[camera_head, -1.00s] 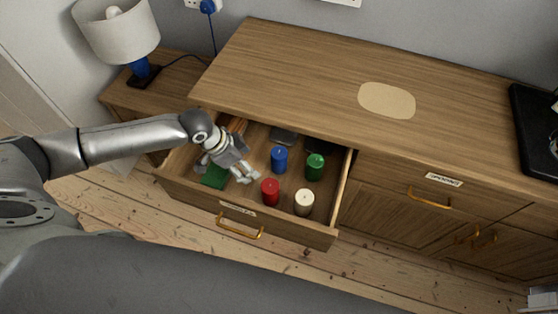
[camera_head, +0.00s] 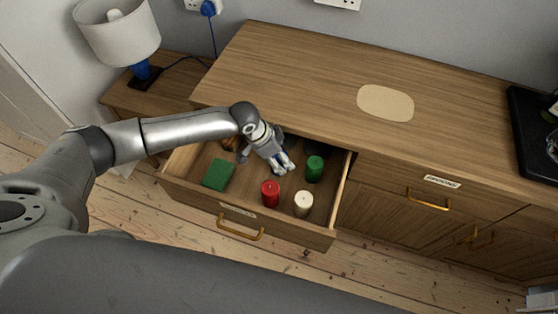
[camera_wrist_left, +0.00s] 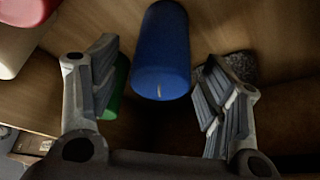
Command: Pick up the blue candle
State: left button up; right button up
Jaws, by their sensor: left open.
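The blue candle (camera_wrist_left: 162,48) stands in the open drawer. In the left wrist view it appears between the two finger pads of my left gripper (camera_wrist_left: 158,72), with space on both sides. In the head view my left gripper (camera_head: 283,166) is over the candle's spot and hides most of it. The gripper is open and holds nothing. My right gripper is not in view.
The open drawer (camera_head: 197,202) also holds a green candle (camera_head: 314,169), a red candle (camera_head: 270,193), a white candle (camera_head: 303,204) and a green block (camera_head: 218,174). The cabinet top (camera_head: 290,75) overhangs the drawer's back.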

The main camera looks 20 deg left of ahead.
pick_arm(q)
jog(key=c, duration=1.2)
